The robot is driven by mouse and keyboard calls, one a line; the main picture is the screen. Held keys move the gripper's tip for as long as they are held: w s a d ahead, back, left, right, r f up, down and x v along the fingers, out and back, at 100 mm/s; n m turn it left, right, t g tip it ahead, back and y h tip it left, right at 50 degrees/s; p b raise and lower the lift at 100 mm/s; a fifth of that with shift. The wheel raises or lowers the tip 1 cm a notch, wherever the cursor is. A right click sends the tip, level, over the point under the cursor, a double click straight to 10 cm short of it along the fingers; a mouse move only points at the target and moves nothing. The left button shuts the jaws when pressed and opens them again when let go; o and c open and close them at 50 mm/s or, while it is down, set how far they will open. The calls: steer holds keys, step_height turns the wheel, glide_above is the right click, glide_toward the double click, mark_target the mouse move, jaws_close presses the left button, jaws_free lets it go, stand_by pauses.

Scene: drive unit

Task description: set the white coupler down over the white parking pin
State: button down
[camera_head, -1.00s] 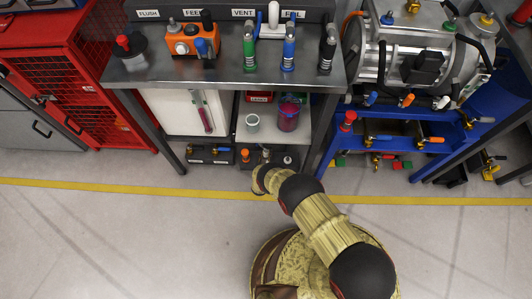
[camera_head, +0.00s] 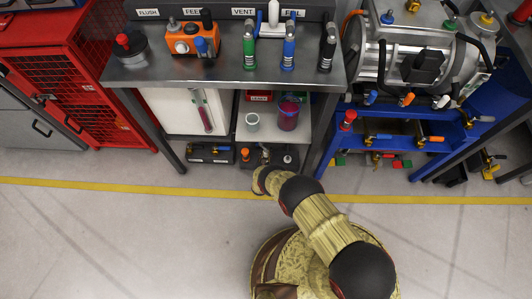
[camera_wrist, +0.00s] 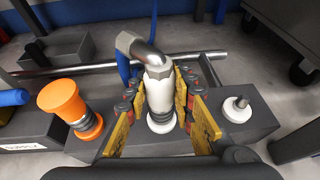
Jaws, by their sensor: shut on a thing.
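The white coupler (camera_wrist: 159,88) stands upright between my gripper's yellow fingers in the wrist view, with a bent metal elbow on top. My gripper (camera_wrist: 163,100) is shut on it. A white ring shows at its lower end, close over the dark block (camera_wrist: 190,143); I cannot tell whether this ring is part of the coupler or a seat under it. A bare pin with a white base and metal tip (camera_wrist: 237,108) stands on the block to the right of the coupler. It also shows in the head view (camera_head: 287,159). My fingertips are hidden in the head view.
An orange fitting (camera_wrist: 70,106) stands on the block to the left of my gripper. A metal bar (camera_wrist: 90,67) runs behind the block, with a blue hose beyond. In the head view the block sits on the floor under the workbench (camera_head: 225,78), between its legs.

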steer(key=shift+w+f, duration=0.1)
stand_by(0.3)
steer(key=c, duration=1.4)
jaws_free()
steer(key=shift+f, duration=0.1)
steer(key=v, duration=1.2)
